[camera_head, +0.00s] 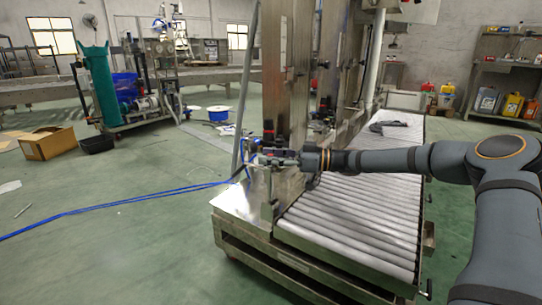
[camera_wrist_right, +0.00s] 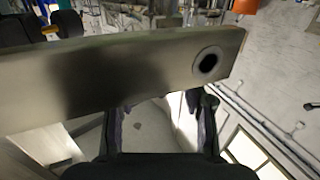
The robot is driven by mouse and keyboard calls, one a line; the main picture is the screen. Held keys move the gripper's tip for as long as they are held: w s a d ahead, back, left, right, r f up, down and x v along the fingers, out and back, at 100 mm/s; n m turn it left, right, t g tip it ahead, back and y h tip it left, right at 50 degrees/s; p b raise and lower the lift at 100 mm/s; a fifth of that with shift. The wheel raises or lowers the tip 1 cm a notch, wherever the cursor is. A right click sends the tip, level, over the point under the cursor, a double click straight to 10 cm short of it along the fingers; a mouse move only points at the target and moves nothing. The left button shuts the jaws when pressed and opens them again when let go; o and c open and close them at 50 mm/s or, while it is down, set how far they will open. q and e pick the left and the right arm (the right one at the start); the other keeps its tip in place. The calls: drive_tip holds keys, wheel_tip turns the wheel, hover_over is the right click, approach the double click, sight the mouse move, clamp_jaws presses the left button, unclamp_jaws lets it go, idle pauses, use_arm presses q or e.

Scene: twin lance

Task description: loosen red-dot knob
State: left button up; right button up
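My right gripper (camera_head: 264,159) reaches in from the right in the head view, at the front upright post of the steel frame. In the right wrist view my right gripper (camera_wrist_right: 163,102) has its two dark fingers well apart, with no object visible between them. A metal bar (camera_wrist_right: 120,75) with a round dark hole crosses just beyond the fingers; contact cannot be told. A small dark fitting with a reddish top (camera_head: 268,129) sits on the post above the gripper. I cannot make out which part is the red-dot knob. My left gripper is not in view.
The steel frame stands over a roller conveyor (camera_head: 350,220). A grey object (camera_head: 388,127) lies on its far rollers. Blue cables (camera_head: 120,203) run across the green floor from the frame. A cardboard box (camera_head: 47,143) is at far left; the left floor is mostly open.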

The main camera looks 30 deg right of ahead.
sight(271, 155)
drive_tip(key=shift+o, duration=0.5)
drive_tip(key=shift+r, duration=0.1)
drive_tip(key=shift+r, duration=0.4)
wheel_tip(271, 155, up, 9)
drive_tip(key=shift+r, duration=0.1)
